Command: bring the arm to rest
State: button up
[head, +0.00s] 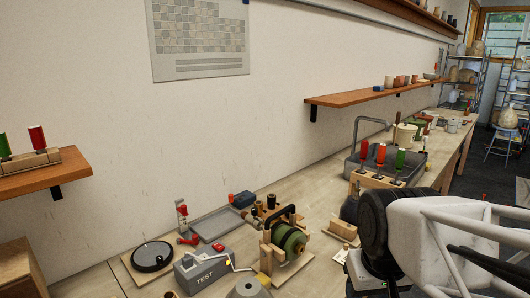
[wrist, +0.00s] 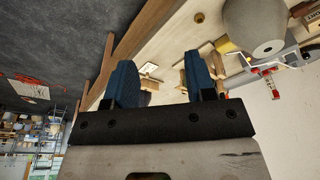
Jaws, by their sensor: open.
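My gripper shows in the wrist view (wrist: 160,82) with its two blue fingers spread apart and nothing between them. Beyond the fingers lie the bench top and a small pale wooden block (wrist: 149,84). In the head view my arm, white and black, fills the lower right over the front of the bench, and the gripper's fingertips are not clearly seen there. The wooden bench (head: 320,252) runs along the wall. A grey lamp shade or cone (wrist: 254,26) is at the upper right of the wrist view.
On the bench stand a green cable reel (head: 290,243), a grey TEST box (head: 203,271), a black round plate (head: 152,257), a grey tray (head: 216,224) and a rack of red and green-handled tools (head: 381,178). A wall shelf (head: 365,96) hangs above. Floor lies beyond the bench edge.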

jog(key=shift+s+d+f+m, duration=0.15)
jog(key=shift+s+f, duration=0.1)
jog(key=shift+s, duration=0.3)
jog(key=shift+s+d+f+m, duration=0.1)
jog(key=shift+s+f, duration=0.15)
jog(key=shift+s, duration=0.25)
jog(key=shift+s+d+f+m, duration=0.15)
jog(key=shift+s+f, duration=0.1)
jog(key=shift+s, duration=0.3)
